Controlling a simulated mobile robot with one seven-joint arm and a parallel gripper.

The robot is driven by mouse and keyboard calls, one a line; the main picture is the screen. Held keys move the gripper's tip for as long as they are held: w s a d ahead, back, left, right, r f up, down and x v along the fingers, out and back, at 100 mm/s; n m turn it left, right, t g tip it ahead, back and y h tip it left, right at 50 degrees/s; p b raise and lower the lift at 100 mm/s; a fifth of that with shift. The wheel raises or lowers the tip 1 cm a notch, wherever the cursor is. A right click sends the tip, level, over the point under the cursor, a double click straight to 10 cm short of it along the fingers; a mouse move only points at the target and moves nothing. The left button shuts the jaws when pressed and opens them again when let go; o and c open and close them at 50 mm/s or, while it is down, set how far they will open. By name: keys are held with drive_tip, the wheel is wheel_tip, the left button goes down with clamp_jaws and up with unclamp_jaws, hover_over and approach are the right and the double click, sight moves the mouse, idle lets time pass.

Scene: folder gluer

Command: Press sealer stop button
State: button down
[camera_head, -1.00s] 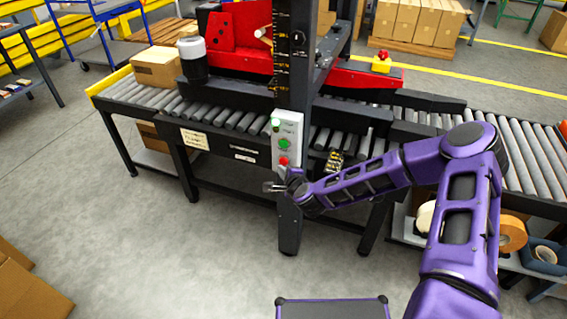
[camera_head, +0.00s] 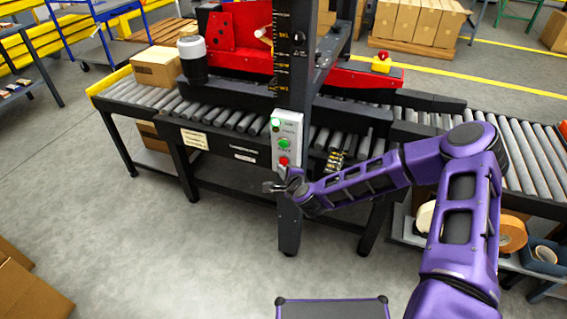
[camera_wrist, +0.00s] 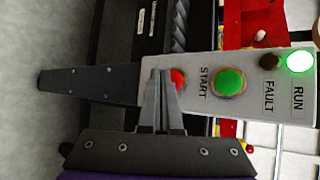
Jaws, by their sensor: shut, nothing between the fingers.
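The sealer's control panel (camera_head: 287,139) is a light grey box on the dark upright post. It carries a green start button (camera_head: 283,143) and, below it, a red button (camera_head: 283,161), the stop button by its place and colour. In the wrist view the panel lies sideways, with the red button (camera_wrist: 178,78) partly hidden behind my fingertips and the green START button (camera_wrist: 230,82) clear. The RUN lamp (camera_wrist: 299,61) glows green; the FAULT lamp (camera_wrist: 269,61) is dark. My gripper (camera_wrist: 160,73) is shut and empty at the red button; I cannot tell whether it touches.
The roller conveyor (camera_head: 225,118) runs behind the post, with a cardboard box (camera_head: 156,67) at its left end. A yellow housing with a red button (camera_head: 381,62) stands on the red beam. Open floor (camera_head: 150,230) lies at front left.

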drive_tip(key=shift+w, duration=0.1)
drive_tip(key=shift+w+d, duration=0.15)
drive_tip(key=shift+w, duration=0.15)
drive_tip(key=shift+w+d, duration=0.1)
drive_tip(key=shift+w, duration=0.15)
idle(0.4)
drive_tip(key=shift+s, duration=0.1)
drive_tip(key=shift+s+a, duration=0.25)
drive_tip(key=shift+s, duration=0.3)
drive_tip(key=shift+s, duration=0.1)
drive_tip(key=shift+s+a, duration=0.35)
drive_tip(key=shift+s, duration=0.55)
drive_tip(key=shift+s+a, duration=0.3)
drive_tip(key=shift+s, duration=0.65)
drive_tip(key=shift+s+a, duration=0.35)
drive_tip(key=shift+s, duration=0.55)
